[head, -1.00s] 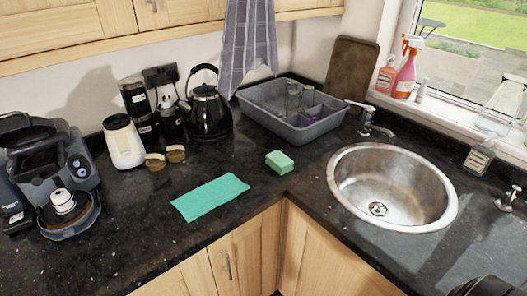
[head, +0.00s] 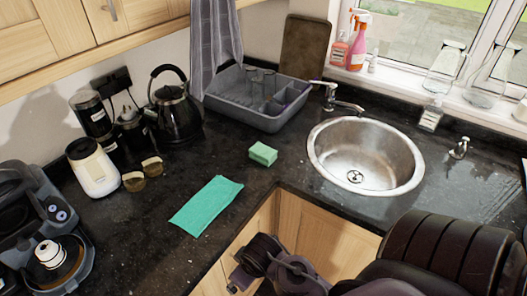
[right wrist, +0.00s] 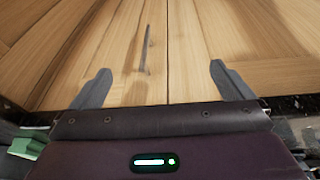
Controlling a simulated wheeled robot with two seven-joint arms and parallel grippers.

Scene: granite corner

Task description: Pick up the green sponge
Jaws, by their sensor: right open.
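The green sponge (head: 263,153) is a small light-green block lying on the dark granite counter, between the dish tub and the counter's inner corner. My right arm comes in from the lower right in the head view. My right gripper (right wrist: 160,72) is open and empty in the right wrist view, its two fingers apart in front of the wooden cabinet doors. It is low, in front of and below the counter edge, well apart from the sponge. A green piece (right wrist: 28,145) shows at the left edge of that view; I cannot tell which object it is. My left gripper is not in view.
A flat turquoise cloth (head: 206,205) lies left of the sponge. A grey dish tub (head: 262,119) stands behind it, and a round steel sink (head: 330,175) is to the right. A black kettle (head: 176,115) and jars stand at the back left. The counter around the sponge is clear.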

